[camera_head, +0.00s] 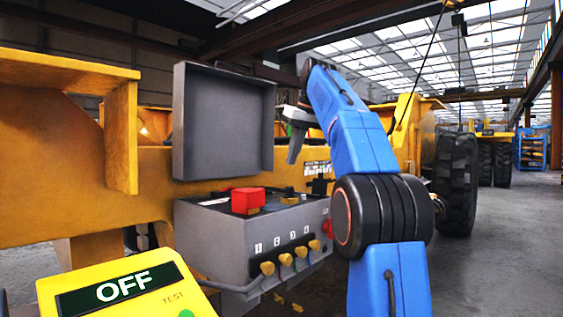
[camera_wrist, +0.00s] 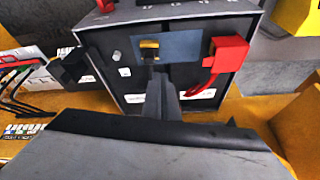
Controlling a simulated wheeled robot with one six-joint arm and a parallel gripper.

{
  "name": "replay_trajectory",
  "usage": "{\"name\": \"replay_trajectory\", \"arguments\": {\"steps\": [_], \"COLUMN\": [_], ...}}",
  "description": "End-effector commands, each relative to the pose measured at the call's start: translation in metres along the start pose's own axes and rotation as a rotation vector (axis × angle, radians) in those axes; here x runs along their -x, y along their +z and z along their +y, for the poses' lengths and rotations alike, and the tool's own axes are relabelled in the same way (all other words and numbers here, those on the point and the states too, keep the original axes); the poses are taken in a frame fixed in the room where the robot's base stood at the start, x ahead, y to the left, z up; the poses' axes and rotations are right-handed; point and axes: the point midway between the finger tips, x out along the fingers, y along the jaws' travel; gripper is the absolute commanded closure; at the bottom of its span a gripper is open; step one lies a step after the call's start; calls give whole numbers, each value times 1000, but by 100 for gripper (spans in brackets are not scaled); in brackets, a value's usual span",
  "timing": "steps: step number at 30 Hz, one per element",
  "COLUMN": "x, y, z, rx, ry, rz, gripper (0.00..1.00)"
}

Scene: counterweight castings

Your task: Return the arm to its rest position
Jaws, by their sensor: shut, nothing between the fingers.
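My gripper (camera_head: 295,148) hangs from the end of my blue arm, pointing down. It is shut and empty, above the right part of an open grey control box (camera_head: 215,240) and apart from it. In the wrist view my closed gripper fingers (camera_wrist: 161,98) show in front of the box top.
The box's raised lid (camera_head: 222,125) stands left of my gripper. A red block (camera_head: 247,200) sits on the box, and several yellow knobs (camera_head: 285,259) line its front. A yellow unit reading OFF (camera_head: 125,290) is at lower left. The yellow machine frame (camera_head: 60,190) runs behind. Open floor (camera_head: 510,240) lies right.

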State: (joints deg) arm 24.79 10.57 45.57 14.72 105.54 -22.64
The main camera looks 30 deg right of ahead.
Motion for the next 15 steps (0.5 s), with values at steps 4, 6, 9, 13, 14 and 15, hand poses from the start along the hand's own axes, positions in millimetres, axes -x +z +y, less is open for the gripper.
{"name": "replay_trajectory", "arguments": {"steps": [4, 6, 9, 13, 14, 15], "x": [8, 9, 10, 11, 11, 10], "y": [0, 0, 0, 0, 1, 2], "z": [13, 16, 18, 18, 17, 16], "rx": [-1, 0, 0, 1, 0, -1], "ry": [0, 0, 0, 0, 0, 0], "rz": [2, 2, 2, 1, 1, 1], "gripper": [100, 100, 100, 100, 100, 100]}}
